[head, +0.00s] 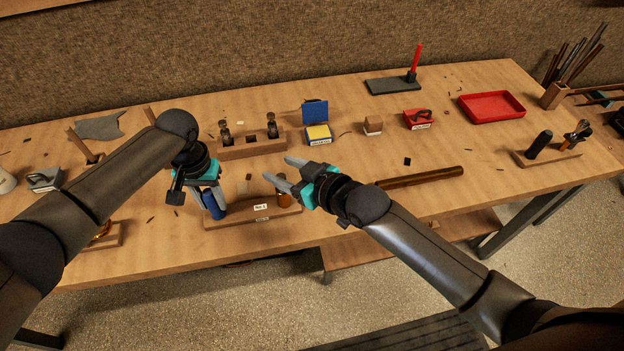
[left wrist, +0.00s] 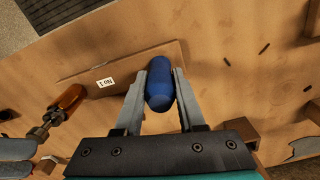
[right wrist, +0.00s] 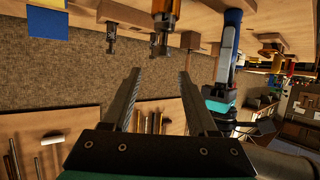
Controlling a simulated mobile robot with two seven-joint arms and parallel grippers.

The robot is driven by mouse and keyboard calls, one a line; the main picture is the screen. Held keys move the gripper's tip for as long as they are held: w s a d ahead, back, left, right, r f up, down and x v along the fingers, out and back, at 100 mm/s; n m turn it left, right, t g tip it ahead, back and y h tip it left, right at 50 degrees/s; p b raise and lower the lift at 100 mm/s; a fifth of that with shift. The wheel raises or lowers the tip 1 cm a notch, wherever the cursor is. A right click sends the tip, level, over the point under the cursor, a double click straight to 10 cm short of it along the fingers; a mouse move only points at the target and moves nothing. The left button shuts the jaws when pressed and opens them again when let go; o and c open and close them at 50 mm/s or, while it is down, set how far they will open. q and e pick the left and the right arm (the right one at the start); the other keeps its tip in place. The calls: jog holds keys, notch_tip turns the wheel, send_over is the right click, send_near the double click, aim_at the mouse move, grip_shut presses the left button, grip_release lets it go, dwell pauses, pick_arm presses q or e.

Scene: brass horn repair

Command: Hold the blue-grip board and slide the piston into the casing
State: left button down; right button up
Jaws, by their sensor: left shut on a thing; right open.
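The wooden board (head: 235,217) with the "No. 1" label lies near the table's front edge. Its upright blue grip (head: 213,206) also shows in the left wrist view (left wrist: 160,85). My left gripper (head: 208,186) is shut around this grip. An amber brass casing (head: 284,192) stands at the board's right end. In the left wrist view a metal piece, apparently the piston (left wrist: 38,132), lines up with the casing's upper end (left wrist: 70,98); its depth inside cannot be told. My right gripper (head: 282,170) is open beside the casing's top, with nothing seen between its fingers (right wrist: 158,75).
A wooden rack (head: 253,150) with two metal pieces stands behind the board. A yellow pad and blue lid (head: 318,132) are right of it. A dark rod (head: 425,177) lies right of my right gripper. A red tray (head: 490,107) sits back right.

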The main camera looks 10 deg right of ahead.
jog(key=v, duration=1)
jog(key=shift+s+d, duration=0.15)
jog(key=shift+s, duration=0.1)
jog(key=shift+r, duration=0.1)
pick_arm(q)
jog(key=shift+c, duration=2.1)
grip_release()
